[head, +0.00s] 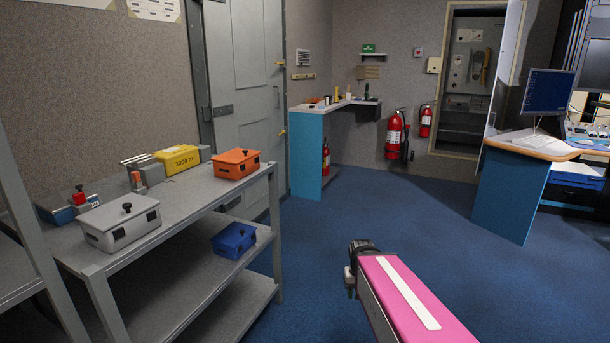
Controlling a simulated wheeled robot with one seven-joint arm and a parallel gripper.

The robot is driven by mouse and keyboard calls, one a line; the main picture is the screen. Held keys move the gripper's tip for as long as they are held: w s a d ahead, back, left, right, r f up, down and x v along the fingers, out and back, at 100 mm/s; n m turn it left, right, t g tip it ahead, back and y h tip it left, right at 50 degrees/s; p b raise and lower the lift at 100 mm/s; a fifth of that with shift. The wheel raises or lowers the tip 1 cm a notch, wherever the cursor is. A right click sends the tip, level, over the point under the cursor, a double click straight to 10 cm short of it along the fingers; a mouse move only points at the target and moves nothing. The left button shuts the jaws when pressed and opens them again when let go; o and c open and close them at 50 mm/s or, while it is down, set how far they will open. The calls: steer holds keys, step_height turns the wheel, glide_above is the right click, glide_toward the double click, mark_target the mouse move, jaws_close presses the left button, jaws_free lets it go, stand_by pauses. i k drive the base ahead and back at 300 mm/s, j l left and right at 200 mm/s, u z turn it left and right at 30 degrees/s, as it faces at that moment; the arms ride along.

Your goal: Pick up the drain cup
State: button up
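I cannot pick out a drain cup for certain in the head view. Several small items, among them pale upright ones (348,92), stand on the far blue-sided counter (310,150), too small to tell apart. My arm, with a pink top and a white stripe, reaches in from the bottom right over the floor and ends in a dark joint. My gripper itself does not show.
A grey shelf bench (190,200) at left holds a grey box (120,226), an orange box (236,164), a yellow block (177,158) and, below, a blue box (234,240). Fire extinguishers (395,134) hang at the back. A desk (510,190) stands right. Blue carpet between is clear.

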mark_target(329, 98)
steer(key=i, duration=3.8)
steer(key=i+z, duration=0.1)
steer(key=i, duration=0.75)
steer(key=i+j+z, duration=0.1)
steer(key=i, duration=0.8)
steer(key=j, duration=0.1)
